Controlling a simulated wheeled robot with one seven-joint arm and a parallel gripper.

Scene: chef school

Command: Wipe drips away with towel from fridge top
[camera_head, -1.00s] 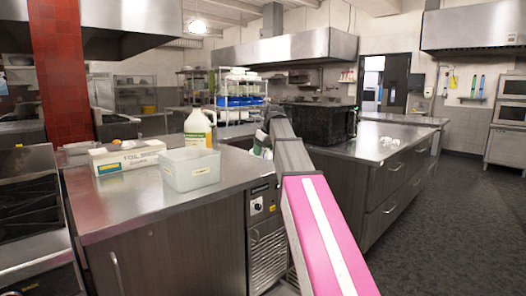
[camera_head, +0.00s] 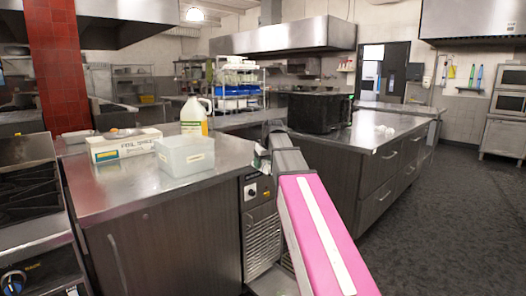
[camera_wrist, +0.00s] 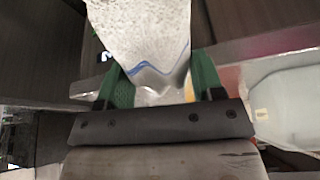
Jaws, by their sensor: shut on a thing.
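In the wrist view my gripper (camera_wrist: 160,82) has green fingers shut on a pale, speckled towel (camera_wrist: 140,32) with a blue stripe. The towel sticks out beyond the fingers. In the head view my arm hides most of the gripper and towel, close to the right end of a steel-topped unit. This unit has a control panel and vent grille (camera_head: 263,235), and looks like the fridge. Its steel top (camera_head: 108,195) is flat and shiny. I cannot make out drips on it. I cannot tell whether the towel touches any surface.
On the steel top stand a translucent tub (camera_head: 184,157), a foil box (camera_head: 122,146) and a jug (camera_head: 191,118). The tub also shows in the wrist view (camera_wrist: 290,105). A black box (camera_head: 315,113) stands on the counter behind. A stove (camera_head: 30,190) is at left; open floor (camera_head: 445,205) is at right.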

